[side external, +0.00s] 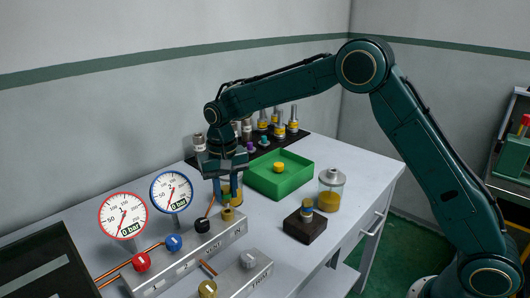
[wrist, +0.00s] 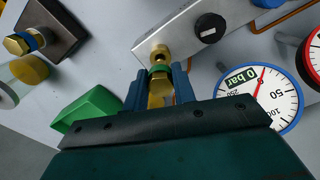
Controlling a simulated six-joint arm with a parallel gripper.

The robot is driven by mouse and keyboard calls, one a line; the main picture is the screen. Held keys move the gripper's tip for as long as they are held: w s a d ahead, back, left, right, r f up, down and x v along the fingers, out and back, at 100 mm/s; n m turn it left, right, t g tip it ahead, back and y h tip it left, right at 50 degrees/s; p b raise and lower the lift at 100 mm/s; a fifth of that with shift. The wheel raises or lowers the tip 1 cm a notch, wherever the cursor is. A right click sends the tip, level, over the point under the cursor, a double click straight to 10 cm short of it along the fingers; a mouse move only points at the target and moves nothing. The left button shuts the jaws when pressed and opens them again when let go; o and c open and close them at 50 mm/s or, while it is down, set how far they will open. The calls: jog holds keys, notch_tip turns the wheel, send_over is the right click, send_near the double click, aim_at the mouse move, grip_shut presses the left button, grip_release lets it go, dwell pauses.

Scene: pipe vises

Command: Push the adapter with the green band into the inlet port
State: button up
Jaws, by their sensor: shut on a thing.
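My gripper (side external: 228,192) is shut on a brass adapter with a green band (wrist: 160,70). In the wrist view the two blue fingers of my gripper (wrist: 158,80) stand on either side of its body. The brass inlet port (wrist: 160,52) is at the end of the grey manifold block (wrist: 185,32), in line with the adapter's front end. How far the adapter's tip is in the port cannot be told.
A second brass adapter with a blue band (side external: 307,207) stands in a dark block (side external: 300,228). Two gauges (side external: 172,192) (side external: 124,216) and a black knob (side external: 202,225) are near my gripper on the left.

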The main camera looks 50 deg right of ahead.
aim_at(226, 199)
jog(key=shift+f, duration=1.65)
dwell(0.4)
jog(key=o, duration=1.1)
jog(key=shift+r, duration=0.1)
notch_tip(226, 199, up, 14)
jog(key=shift+f, duration=0.2)
